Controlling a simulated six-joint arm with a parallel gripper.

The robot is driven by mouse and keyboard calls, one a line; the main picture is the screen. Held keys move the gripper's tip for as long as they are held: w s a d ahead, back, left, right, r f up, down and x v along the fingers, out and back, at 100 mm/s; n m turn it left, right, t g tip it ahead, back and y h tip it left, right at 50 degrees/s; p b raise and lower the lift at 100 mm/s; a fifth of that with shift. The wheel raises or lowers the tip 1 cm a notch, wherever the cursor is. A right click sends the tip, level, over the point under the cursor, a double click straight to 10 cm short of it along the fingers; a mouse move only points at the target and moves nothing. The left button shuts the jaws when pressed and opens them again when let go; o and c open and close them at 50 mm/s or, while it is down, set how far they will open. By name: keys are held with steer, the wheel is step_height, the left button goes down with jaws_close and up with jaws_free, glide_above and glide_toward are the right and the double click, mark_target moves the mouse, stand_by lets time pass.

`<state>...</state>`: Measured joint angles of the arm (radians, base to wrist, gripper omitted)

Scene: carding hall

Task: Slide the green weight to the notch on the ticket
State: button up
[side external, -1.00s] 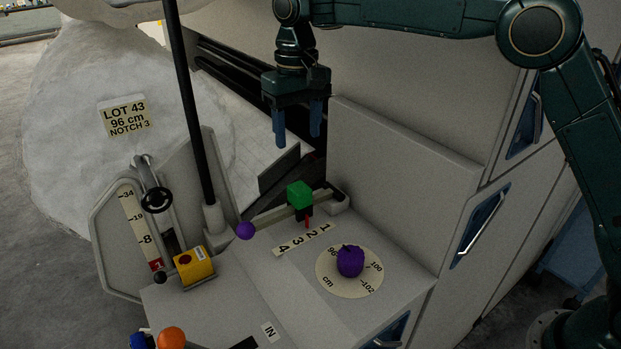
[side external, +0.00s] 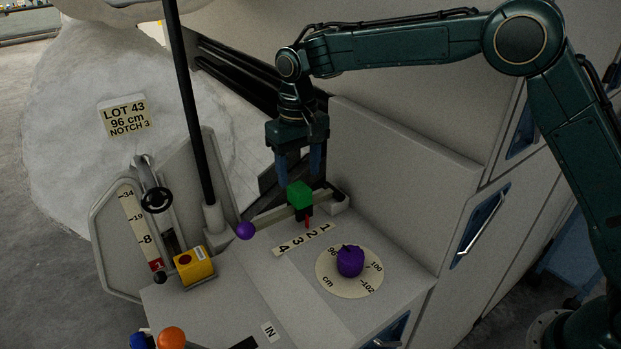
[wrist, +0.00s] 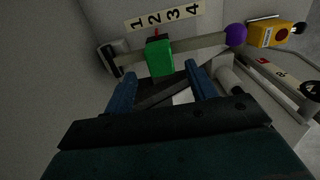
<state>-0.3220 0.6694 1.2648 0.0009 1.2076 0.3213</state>
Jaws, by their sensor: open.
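The green weight (side external: 300,194) sits on a pale bar with a purple ball (side external: 246,231) at its left end. Its red pointer (side external: 307,222) is by the 2 on the number strip (side external: 304,239), as the wrist view's strip (wrist: 165,15) also shows. The ticket (side external: 125,116) on the white fleece reads LOT 43, 96 cm, NOTCH 3. My gripper (side external: 299,178) is open and points down just above the weight. In the wrist view the weight (wrist: 159,56) appears between and slightly beyond the blue fingertips (wrist: 160,73). I cannot tell whether they touch it.
A purple knob (side external: 350,261) stands on a cm dial (side external: 337,289) in front of the bar. A dark upright post (side external: 190,100) and a yellow box with a red button (side external: 194,268) are to the left. A tall grey panel (side external: 400,165) rises close on the right.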

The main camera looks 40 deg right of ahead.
mark_target(299, 187)
steer(key=shift+f, duration=2.7)
steer(key=shift+c, duration=0.5)
jaws_close()
steer(key=shift+a, duration=1.8)
steer(key=shift+o, duration=0.5)
jaws_free()
steer(key=shift+r, duration=0.15)
step_height(299, 187, up, 14)
